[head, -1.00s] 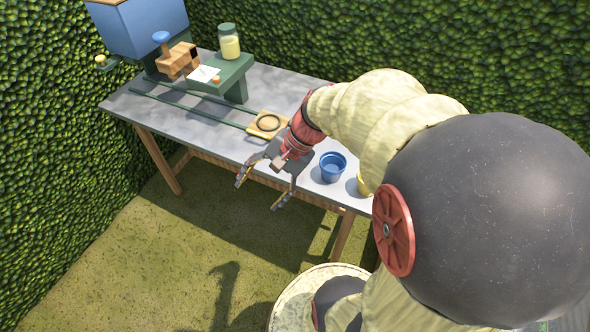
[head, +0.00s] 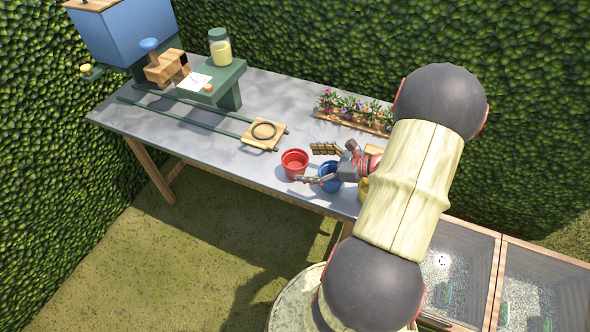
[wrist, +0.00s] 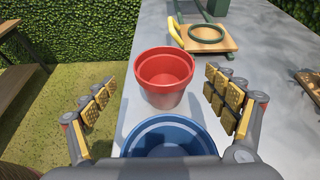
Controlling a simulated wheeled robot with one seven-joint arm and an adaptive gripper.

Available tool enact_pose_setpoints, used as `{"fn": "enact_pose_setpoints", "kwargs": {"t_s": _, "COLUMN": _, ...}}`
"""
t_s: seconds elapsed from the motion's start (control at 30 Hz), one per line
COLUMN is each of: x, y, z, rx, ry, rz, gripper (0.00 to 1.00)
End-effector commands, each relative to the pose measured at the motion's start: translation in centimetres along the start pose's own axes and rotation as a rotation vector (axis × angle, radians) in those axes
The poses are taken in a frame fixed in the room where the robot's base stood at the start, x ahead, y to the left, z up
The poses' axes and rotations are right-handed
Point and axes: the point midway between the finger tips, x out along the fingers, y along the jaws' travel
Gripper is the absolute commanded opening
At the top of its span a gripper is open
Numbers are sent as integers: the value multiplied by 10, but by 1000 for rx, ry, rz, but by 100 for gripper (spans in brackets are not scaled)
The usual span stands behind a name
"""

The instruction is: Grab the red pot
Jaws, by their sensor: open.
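The red pot (head: 294,163) stands upright and empty on the grey table, near its front edge. It also shows in the wrist view (wrist: 164,80), ahead of my gripper and roughly centred between the fingers. My gripper (head: 322,164) is open and holds nothing, with its fingers pointing left toward the red pot. In the wrist view my gripper's fingers (wrist: 163,100) are spread wide on both sides. The blue pot (head: 330,177) stands just right of the red pot, under my gripper and partly hidden by it. It fills the lower middle of the wrist view (wrist: 168,140).
A yellow pot (head: 364,188) is mostly hidden behind my arm. A wooden plate with a dark ring (head: 264,131) ends the green rails behind the red pot. A flower tray (head: 356,121) lies at the back. The table (head: 190,138) is clear left of the red pot.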

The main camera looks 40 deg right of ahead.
Motion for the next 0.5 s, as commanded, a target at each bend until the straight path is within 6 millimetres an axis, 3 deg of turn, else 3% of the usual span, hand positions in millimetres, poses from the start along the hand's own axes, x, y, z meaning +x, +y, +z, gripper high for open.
{"fn": "enact_pose_setpoints", "kwargs": {"t_s": 0.3, "x": 43, "y": -5, "z": 1, "rx": -3, "ry": 1, "rz": 4, "gripper": 86}}
{"fn": "enact_pose_setpoints", "kwargs": {"t_s": 0.5, "x": 54, "y": -6, "z": 2, "rx": -3, "ry": 3, "rz": 1, "gripper": 86}}
